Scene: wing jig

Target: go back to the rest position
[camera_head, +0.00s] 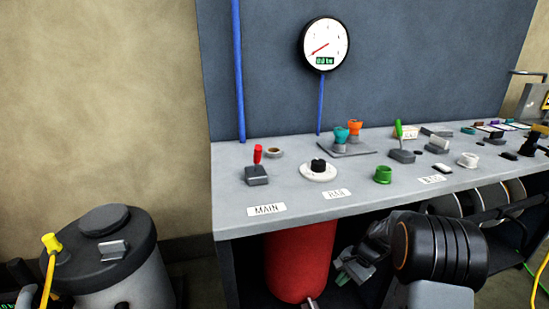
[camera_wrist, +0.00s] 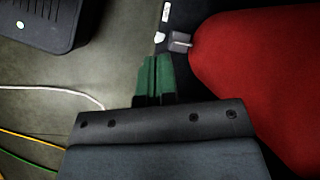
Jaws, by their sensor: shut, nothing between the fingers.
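My gripper (camera_head: 348,272) is low in front of the grey workbench, below the tabletop edge and just right of the red tank (camera_head: 298,262). In the wrist view its green fingertips (camera_wrist: 155,78) are together with nothing between them. The red tank (camera_wrist: 265,75) fills the right side of that view, and a small grey fitting (camera_wrist: 180,41) at its end is just beyond the fingertips. I cannot tell whether the fingers touch the fitting; they appear apart from it.
The workbench (camera_head: 290,200) holds a red-handled lever (camera_head: 257,163), a black knob (camera_head: 318,166), a green cap (camera_head: 383,175) and other small parts. A round gauge (camera_head: 325,44) is on the wall. A lidded drum (camera_head: 100,245) stands at left. Cables (camera_wrist: 50,90) cross the floor.

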